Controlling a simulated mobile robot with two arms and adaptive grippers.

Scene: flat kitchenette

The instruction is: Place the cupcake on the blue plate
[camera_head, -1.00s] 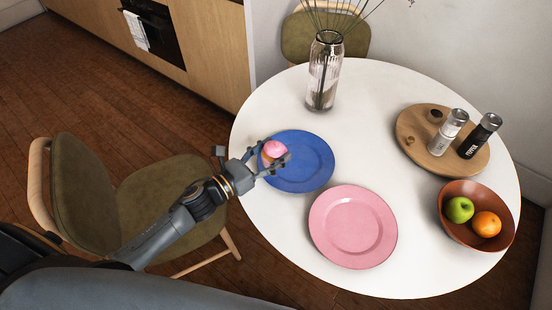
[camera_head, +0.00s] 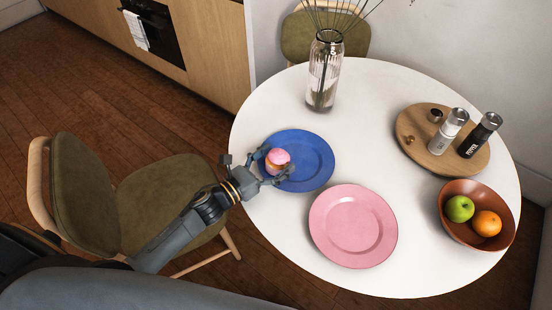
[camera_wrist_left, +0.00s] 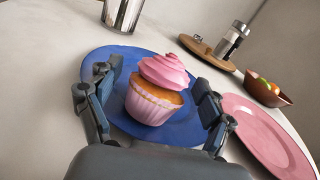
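The cupcake, with pink frosting and an orange-brown base (camera_head: 277,159), sits upright on the left part of the blue plate (camera_head: 318,160). In the left wrist view the cupcake (camera_wrist_left: 156,90) stands on the blue plate (camera_wrist_left: 178,132) between my fingers. My left gripper (camera_head: 270,166) is open around the cupcake; in the left wrist view gaps show between both fingers and it. Its fingertips reach over the plate's left edge. My right gripper is not in view.
A pink plate (camera_head: 353,227) lies just in front of the blue one. A glass vase (camera_head: 323,75) stands behind. A wooden board (camera_head: 408,127) with two shakers and a brown bowl (camera_head: 446,218) with fruit are at the right. A green chair (camera_head: 150,195) is beside the table.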

